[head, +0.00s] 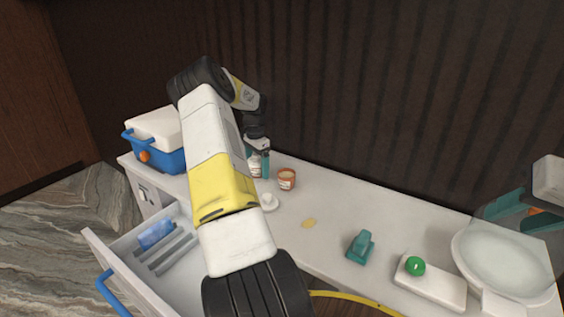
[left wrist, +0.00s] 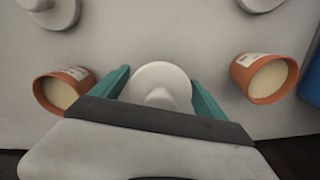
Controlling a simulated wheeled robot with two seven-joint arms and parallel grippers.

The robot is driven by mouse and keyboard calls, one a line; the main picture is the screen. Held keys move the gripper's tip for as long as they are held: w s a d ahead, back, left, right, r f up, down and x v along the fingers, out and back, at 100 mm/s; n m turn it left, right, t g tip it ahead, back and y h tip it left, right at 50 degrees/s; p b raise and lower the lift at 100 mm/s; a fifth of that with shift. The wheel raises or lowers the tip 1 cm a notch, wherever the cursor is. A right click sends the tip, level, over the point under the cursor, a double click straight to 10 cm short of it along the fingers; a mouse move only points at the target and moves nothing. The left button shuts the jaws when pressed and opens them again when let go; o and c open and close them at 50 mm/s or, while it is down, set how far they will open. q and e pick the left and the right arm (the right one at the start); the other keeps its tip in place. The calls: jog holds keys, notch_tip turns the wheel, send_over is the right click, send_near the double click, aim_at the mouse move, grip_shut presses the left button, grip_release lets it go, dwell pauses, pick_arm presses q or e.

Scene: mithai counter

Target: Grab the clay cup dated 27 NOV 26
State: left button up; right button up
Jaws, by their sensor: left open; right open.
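One orange-brown clay cup (head: 287,179) with a pale filling and white label stands on the counter, right of my left gripper (head: 258,160). Two clay cups show in the left wrist view, one at left (left wrist: 62,91) and one at right (left wrist: 264,77). Their labels are too small to read. My left gripper is open, its teal fingers on either side of a round white knobbed object (left wrist: 160,84); I cannot tell whether they touch it. Both cups are outside the fingers. My right gripper (head: 519,207) is open at the right edge, partly out of view.
A white saucer-like piece (head: 268,203) stands in front of the cup. A blue-white cooler (head: 158,140) is at left above an open drawer (head: 190,275). A teal object (head: 361,246), a green ball (head: 415,265) and a white basin (head: 503,258) are at right. My left arm hides part of the counter.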

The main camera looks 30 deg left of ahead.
pick_arm(q)
jog(key=c, duration=1.4)
jog(key=shift+r, duration=0.1)
